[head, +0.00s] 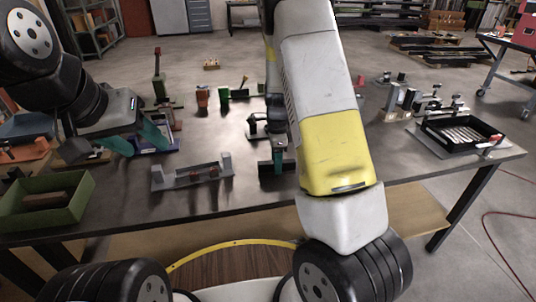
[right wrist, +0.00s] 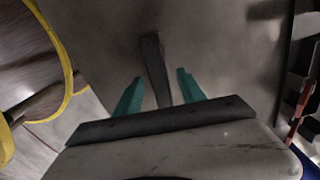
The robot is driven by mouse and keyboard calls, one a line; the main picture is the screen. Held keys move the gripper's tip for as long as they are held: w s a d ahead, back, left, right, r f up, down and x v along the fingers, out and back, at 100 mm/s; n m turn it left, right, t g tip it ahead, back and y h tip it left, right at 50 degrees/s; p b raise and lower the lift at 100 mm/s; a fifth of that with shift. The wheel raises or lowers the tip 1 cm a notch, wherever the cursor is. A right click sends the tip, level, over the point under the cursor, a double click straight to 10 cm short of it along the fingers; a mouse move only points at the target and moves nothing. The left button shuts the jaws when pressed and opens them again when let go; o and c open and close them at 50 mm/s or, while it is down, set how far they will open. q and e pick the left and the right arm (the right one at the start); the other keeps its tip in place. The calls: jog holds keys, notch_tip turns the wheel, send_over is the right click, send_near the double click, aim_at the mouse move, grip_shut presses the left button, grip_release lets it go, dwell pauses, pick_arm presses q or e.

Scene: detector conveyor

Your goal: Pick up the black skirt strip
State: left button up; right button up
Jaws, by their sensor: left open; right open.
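The black skirt strip (right wrist: 153,58) shows in the right wrist view as a narrow dark bar over the grey table top. My right gripper (right wrist: 160,76) is open, with one teal finger on each side of the strip's near part. Visible gaps separate the strip from both fingers, and its near end reaches toward the palm edge. In the head view my right arm hides much of that area, so the strip is not clear there. My left gripper (head: 136,139) is open over the left part of the table, beside a small blue-based fixture (head: 158,146).
The dark table (head: 222,196) carries a green open box (head: 78,207) at front left and a grey bracket fixture (head: 165,182) near the middle. A black tray (head: 432,145) is at right. Several small fixtures stand along the back. Bare table lies around the bracket.

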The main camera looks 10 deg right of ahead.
jog(key=shift+f, duration=0.2)
grip_shut()
jog(key=shift+r, duration=0.1)
jog(key=shift+r, duration=0.4)
jog(key=r, duration=0.2)
jog(key=shift+s+r, duration=0.3)
jog(key=shift+r, duration=0.1)
jog(key=s+r, duration=0.1)
jog(key=s, duration=1.4)
jog(key=shift+s+d+r, duration=0.15)
jog(key=shift+s+d, duration=0.05)
jog(key=shift+d, duration=0.1)
